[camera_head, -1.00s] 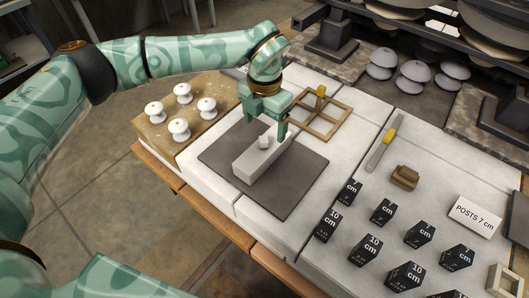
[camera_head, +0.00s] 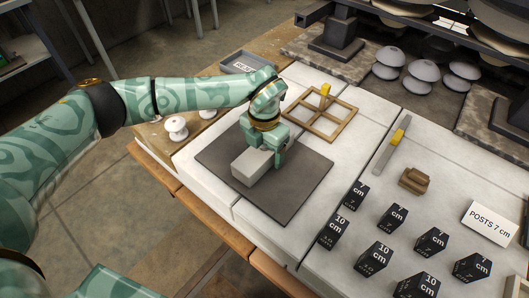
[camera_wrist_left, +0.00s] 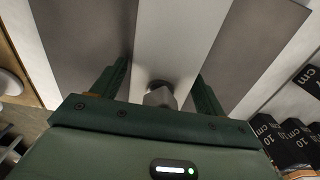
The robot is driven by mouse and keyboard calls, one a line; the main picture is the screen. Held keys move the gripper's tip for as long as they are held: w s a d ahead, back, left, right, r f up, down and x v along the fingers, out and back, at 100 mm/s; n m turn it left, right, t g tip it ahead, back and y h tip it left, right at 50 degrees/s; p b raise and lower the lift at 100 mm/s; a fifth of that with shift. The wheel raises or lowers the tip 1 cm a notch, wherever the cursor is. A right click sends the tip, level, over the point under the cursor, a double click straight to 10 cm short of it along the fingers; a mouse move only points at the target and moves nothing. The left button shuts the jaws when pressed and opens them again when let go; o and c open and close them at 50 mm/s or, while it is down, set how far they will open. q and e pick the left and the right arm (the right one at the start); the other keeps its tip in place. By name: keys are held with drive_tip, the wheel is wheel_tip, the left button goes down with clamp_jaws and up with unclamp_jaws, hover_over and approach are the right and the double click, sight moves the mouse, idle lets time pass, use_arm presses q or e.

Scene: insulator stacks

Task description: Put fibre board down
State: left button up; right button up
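A flat dark grey board (camera_head: 294,192), which I take to be the fibre board, lies on the pale table slabs. A light grey block (camera_head: 246,170) sits on it; the block shows as a pale strip in the left wrist view (camera_wrist_left: 180,30), with a small knob (camera_wrist_left: 159,95). My left gripper (camera_head: 262,155) is low over the block. In the left wrist view its fingers (camera_wrist_left: 160,72) are apart, one on each side of the pale strip, with the knob between them. Whether they touch the block is unclear. My right gripper is out of view.
White insulators (camera_head: 176,128) stand to the left, partly behind my arm. A wooden grid frame (camera_head: 318,116) is behind the board. Black marked cubes (camera_head: 357,195) and a brown block (camera_head: 414,180) lie to the right, with a "POSTS 7 cm" card (camera_head: 488,222).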

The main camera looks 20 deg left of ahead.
use_arm(q)
drive_tip(key=c, duration=0.8)
drive_tip(key=shift+c, duration=0.7)
drive_tip(key=shift+r, duration=0.1)
